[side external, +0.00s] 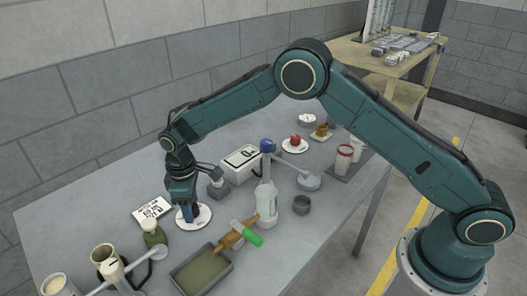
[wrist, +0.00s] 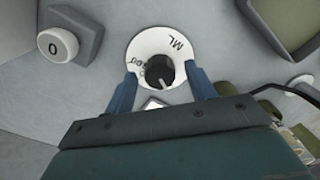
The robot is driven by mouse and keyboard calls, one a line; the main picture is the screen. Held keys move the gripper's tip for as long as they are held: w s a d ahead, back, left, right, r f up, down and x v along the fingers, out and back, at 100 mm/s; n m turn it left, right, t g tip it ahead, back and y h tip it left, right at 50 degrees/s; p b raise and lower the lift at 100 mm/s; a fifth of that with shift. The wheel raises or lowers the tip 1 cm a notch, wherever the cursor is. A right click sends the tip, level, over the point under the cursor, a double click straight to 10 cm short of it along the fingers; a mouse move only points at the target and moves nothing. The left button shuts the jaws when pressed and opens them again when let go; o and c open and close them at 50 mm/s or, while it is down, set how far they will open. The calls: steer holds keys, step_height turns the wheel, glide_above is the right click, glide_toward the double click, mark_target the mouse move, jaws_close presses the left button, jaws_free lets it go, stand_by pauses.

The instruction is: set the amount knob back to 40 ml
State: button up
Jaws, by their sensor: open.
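The amount knob (wrist: 159,70) is a small black knob with a pale pointer line, on a white round dial (wrist: 172,42) printed "ML" and partly covered numbers. The mark the pointer stands at is not readable. My gripper (wrist: 161,78) is open, with one blue finger on each side of the knob; I cannot tell whether they touch it. In the side view my gripper (side external: 188,213) points down over the dial (side external: 204,216) and hides the knob.
A grey block with a white "0" button (wrist: 58,43) sits at the upper left in the wrist view. In the side view a printed card (side external: 152,209) lies left of the dial, a green-brown tray (side external: 200,272) in front, and a white box with a display (side external: 241,160) behind.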

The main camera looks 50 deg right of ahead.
step_height(320, 180, up, 13)
stand_by(0.5)
stand_by(0.3)
steer(key=s+d+r+m+t, duration=0.3)
steer(key=s+d+r+m, duration=0.1)
steer(key=s+d+r, duration=1.05)
steer(key=s+d+m+t, duration=0.1)
steer(key=s+d+m, duration=0.1)
steer(key=s, duration=0.8)
steer(key=s+d+m+t, duration=0.1)
steer(key=s+d+m, duration=0.2)
steer(key=s, duration=0.7)
steer(key=shift+s+d+f+t, duration=0.2)
steer(key=shift+s+d+t, duration=0.15)
steer(key=shift+d, duration=0.9)
